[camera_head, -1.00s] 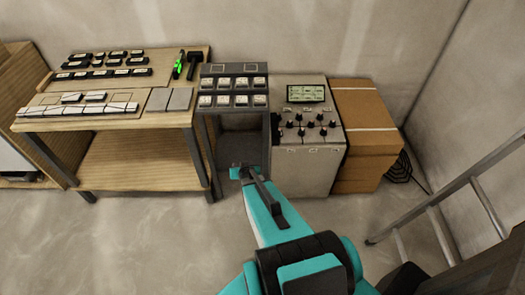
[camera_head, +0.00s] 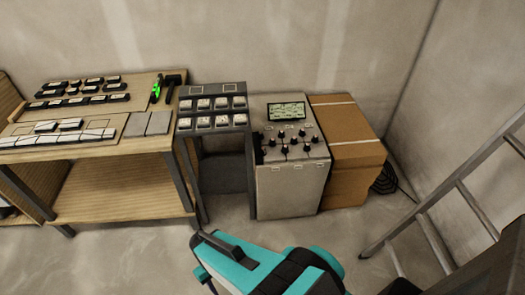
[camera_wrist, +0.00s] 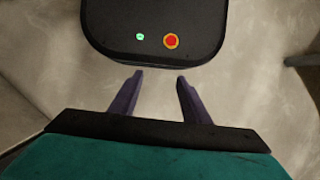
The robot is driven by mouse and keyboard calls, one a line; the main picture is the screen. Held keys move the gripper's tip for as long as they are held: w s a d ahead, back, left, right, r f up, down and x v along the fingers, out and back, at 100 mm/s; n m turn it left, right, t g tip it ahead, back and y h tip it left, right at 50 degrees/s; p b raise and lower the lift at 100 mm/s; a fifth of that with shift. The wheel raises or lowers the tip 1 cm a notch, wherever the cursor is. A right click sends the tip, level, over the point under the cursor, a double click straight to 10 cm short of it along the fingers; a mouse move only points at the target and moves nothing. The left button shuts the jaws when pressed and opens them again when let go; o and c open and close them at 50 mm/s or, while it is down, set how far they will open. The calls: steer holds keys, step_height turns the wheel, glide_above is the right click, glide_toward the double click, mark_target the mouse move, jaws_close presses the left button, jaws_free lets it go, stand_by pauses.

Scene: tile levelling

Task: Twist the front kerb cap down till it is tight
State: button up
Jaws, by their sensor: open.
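Several small black caps (camera_head: 284,149) stand on the sloped top of a pale grey cabinet (camera_head: 290,188) in the head view. They are too small to tell which is the front kerb cap, or how tight any of them sits. My gripper (camera_wrist: 160,76) is open in the wrist view, its two dark purple fingers apart with nothing between them, above bare floor. In the head view my teal arm's end is low in the picture, in front of and well apart from the cabinet.
A dark stand (camera_head: 212,137) with rows of white-topped pieces is left of the cabinet. A wooden bench (camera_head: 120,191) with tiles is farther left. Cardboard boxes (camera_head: 350,160) adjoin the cabinet's right side. A ladder (camera_head: 430,240) leans at right. Floor in front is clear.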

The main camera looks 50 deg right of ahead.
steer(key=shift+g+h, duration=0.4)
steer(key=shift+g, duration=0.4)
steer(key=s, duration=0.2)
steer(key=s+r, duration=0.1)
steer(key=s, duration=0.1)
steer(key=shift+d+r, duration=0.1)
steer(key=shift+w, duration=0.1)
steer(key=c, duration=0.3)
